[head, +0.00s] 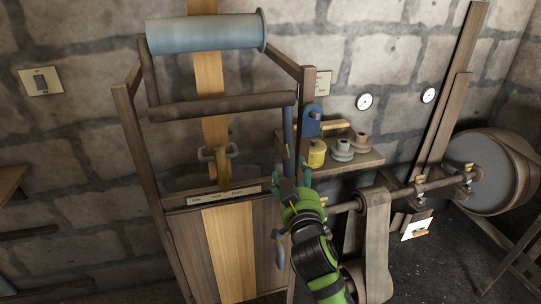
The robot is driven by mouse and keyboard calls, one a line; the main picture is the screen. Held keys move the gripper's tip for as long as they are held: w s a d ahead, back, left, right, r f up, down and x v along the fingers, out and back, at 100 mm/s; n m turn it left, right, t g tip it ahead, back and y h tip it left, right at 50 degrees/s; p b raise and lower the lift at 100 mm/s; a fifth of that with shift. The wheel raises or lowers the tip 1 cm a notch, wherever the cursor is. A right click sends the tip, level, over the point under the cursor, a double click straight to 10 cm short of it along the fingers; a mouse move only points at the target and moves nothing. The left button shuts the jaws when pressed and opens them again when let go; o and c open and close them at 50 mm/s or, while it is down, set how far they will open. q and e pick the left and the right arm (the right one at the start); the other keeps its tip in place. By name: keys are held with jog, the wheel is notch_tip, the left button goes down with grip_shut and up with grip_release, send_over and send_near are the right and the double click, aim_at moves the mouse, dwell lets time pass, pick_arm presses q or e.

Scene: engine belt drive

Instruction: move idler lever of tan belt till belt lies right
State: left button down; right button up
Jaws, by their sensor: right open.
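The tan belt (209,90) runs down from a blue-grey roller (205,32) and shows again as a light strip (229,250) over the wooden front. A blue-grey lever (288,125) hangs at the right of the frame, apparently the idler lever. My right gripper (292,170) is open at its lower end, with fingers on either side; contact cannot be told. My left gripper is out of view.
A shaft, another belt (375,235) and a large drum (492,172) fill the right side.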

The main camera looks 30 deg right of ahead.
aim_at(293, 164)
jog(key=shift+w+d+r, duration=0.2)
jog(key=shift+w+d, duration=0.1)
jog(key=shift+d, duration=0.05)
jog(key=p+x, duration=0.1)
jog(key=x, duration=0.4)
jog(key=shift+s+d+f+p, duration=0.1)
jog(key=shift+s+d+p, duration=0.05)
jog(key=shift+p, duration=0.2)
jog(key=shift+w+d, duration=0.15)
jog(key=shift+w, duration=0.35)
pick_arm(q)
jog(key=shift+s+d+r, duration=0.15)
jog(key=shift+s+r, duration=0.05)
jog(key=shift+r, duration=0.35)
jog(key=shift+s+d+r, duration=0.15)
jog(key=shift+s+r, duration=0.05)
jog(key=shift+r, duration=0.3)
pick_arm(e)
jog(key=shift+f, duration=0.1)
